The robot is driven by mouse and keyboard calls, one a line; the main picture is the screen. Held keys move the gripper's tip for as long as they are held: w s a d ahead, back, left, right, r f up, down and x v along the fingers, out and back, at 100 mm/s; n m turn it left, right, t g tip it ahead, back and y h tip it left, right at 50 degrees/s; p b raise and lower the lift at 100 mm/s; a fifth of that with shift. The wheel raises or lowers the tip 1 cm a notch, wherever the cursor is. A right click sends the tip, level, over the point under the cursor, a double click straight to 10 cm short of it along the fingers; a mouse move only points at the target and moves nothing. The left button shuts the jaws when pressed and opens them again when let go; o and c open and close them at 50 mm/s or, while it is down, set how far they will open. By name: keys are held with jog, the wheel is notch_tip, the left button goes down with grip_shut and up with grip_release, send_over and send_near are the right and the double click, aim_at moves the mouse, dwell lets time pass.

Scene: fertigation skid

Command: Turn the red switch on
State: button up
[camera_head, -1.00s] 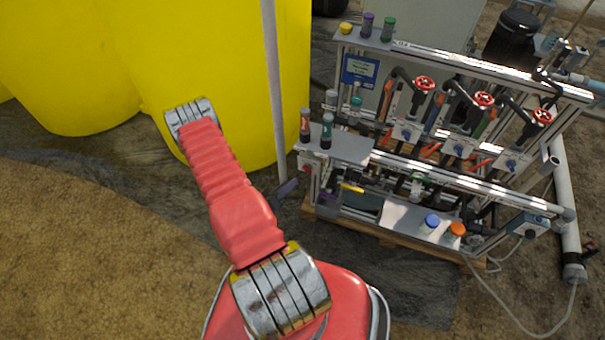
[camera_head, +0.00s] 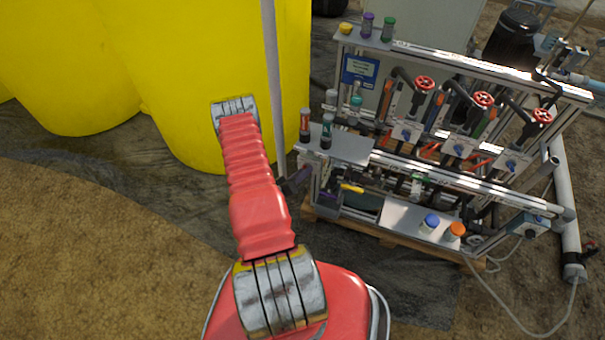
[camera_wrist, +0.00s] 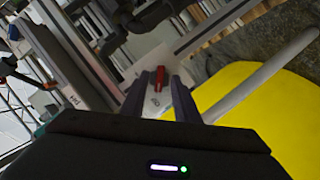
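The red switch (camera_wrist: 159,78) shows in the wrist view as a small red handle on a pale plate. It appears between the two dark fingers of my gripper (camera_wrist: 160,90), which stand apart with a gap between them. I cannot tell how far the fingertips are from the switch or whether they touch it. In the head view my gripper (camera_head: 297,181) is small and dark at the left end of the skid (camera_head: 345,150). I cannot make out the switch in that view.
Yellow tanks (camera_head: 190,60) stand at the left. A grey pole (camera_head: 273,85) rises close to my arm. Several red handwheels (camera_head: 482,100) sit on the skid's pipes, apart from my gripper. Small bottles (camera_head: 326,135) stand on its near-left shelf. Open ground lies front left.

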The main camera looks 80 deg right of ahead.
jog(key=shift+c, duration=0.7)
jog(key=c, duration=0.5)
jog(key=shift+m+t, duration=0.3)
jog(key=m+t, duration=0.2)
jog(key=m, duration=0.2)
jog(key=s+m+t, duration=0.1)
jog(key=m+t, duration=0.2)
jog(key=m, duration=0.1)
jog(key=m+t, duration=0.2)
jog(key=m, duration=0.1)
jog(key=shift+s+a+f+m+t+h, duration=0.1)
jog(key=shift+s+a+m+t+h, duration=0.1)
jog(key=shift+s+m+t+h, duration=0.2)
dwell(0.3)
